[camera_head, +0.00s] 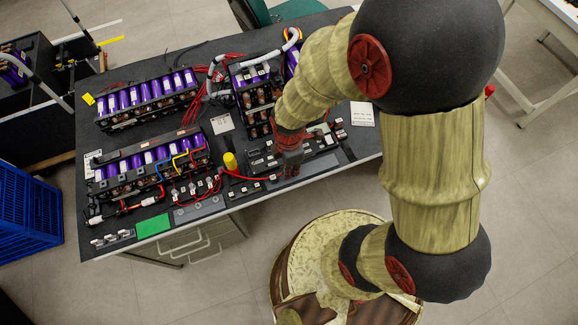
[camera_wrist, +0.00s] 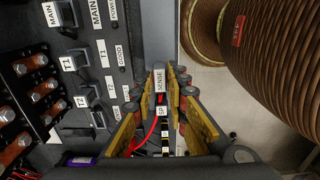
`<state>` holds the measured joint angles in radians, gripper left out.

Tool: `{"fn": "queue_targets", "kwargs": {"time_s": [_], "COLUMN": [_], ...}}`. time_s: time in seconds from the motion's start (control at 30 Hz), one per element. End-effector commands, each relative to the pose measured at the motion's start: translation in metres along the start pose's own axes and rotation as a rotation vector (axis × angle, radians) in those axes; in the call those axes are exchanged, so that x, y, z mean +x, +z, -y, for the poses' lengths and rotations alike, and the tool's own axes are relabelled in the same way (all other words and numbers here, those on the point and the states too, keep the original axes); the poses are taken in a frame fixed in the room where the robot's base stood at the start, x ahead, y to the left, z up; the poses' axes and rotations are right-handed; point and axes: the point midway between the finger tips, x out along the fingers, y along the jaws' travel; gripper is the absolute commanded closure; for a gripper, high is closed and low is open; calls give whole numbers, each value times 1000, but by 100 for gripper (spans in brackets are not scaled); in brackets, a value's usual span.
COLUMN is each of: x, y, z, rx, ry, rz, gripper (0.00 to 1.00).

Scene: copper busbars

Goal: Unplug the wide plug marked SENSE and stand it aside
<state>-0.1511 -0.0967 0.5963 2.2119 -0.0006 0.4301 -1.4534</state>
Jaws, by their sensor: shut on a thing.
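The wide plug marked SENSE (camera_wrist: 159,80) shows in the wrist view between my two yellow-padded fingers. My gripper (camera_wrist: 160,92) is shut on it. A second white label and a red part show along the same line, and a red wire runs down beside the plug. Whether the plug is seated in a socket or clear of it cannot be told. In the head view my gripper (camera_head: 290,160) is at the black connector panel (camera_head: 322,141) near the table's front edge. The plug is hidden there.
In the wrist view the labelled panel (camera_wrist: 82,76) with MAIN, T1 and T2 sockets lies left of my fingers. Purple-cell battery packs (camera_head: 148,100) fill the table's left and back. A yellow cylinder (camera_head: 230,161) stands close left of my gripper. A green pad (camera_head: 152,226) lies front left.

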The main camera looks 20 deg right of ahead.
Motion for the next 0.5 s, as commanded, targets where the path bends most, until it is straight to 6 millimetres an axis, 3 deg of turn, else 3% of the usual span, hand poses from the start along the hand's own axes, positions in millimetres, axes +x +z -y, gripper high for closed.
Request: {"fn": "queue_targets", "kwargs": {"time_s": [0.5], "x": [5], "y": [0], "z": [0], "rx": [0], "ry": [0], "rz": [0], "gripper": [100]}}
